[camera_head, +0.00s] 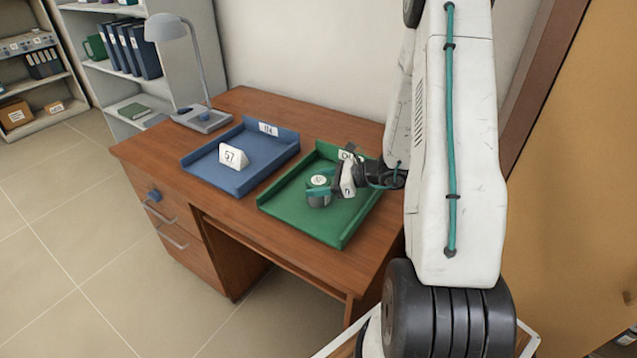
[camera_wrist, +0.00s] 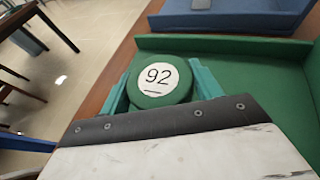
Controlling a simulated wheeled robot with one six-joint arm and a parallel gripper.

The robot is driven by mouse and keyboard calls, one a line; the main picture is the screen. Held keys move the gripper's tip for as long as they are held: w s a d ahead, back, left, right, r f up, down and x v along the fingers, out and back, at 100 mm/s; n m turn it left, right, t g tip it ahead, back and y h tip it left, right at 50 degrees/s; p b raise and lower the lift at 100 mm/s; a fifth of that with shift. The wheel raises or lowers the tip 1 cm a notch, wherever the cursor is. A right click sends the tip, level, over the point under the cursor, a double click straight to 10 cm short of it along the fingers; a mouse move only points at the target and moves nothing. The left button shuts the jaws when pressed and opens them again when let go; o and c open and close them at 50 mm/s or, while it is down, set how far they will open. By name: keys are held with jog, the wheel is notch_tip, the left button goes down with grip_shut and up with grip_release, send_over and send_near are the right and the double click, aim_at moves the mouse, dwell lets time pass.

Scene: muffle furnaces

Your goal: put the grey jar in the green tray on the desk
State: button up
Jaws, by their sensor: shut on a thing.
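The grey jar (camera_head: 318,201) has a green lid with a white round label, which reads 92 in the wrist view (camera_wrist: 158,82). My gripper (camera_head: 321,190) is shut on it, with a teal finger on each side. In the head view the jar appears upright over the green tray (camera_head: 300,220), left of the tray's middle. I cannot tell whether its base touches the tray floor. The green tray lies on the brown desk (camera_head: 262,107); its wall also shows in the wrist view (camera_wrist: 225,45). My gripper partly hides the tray's label.
A blue tray (camera_head: 215,172) with a white block marked 57 (camera_head: 233,155) lies left of the green tray. A grey lamp (camera_head: 190,60) stands at the desk's back left. The wall is behind the desk. Most of the green tray is bare.

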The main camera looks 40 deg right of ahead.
jog(key=shift+f, duration=0.15)
jog(key=o, duration=1.2)
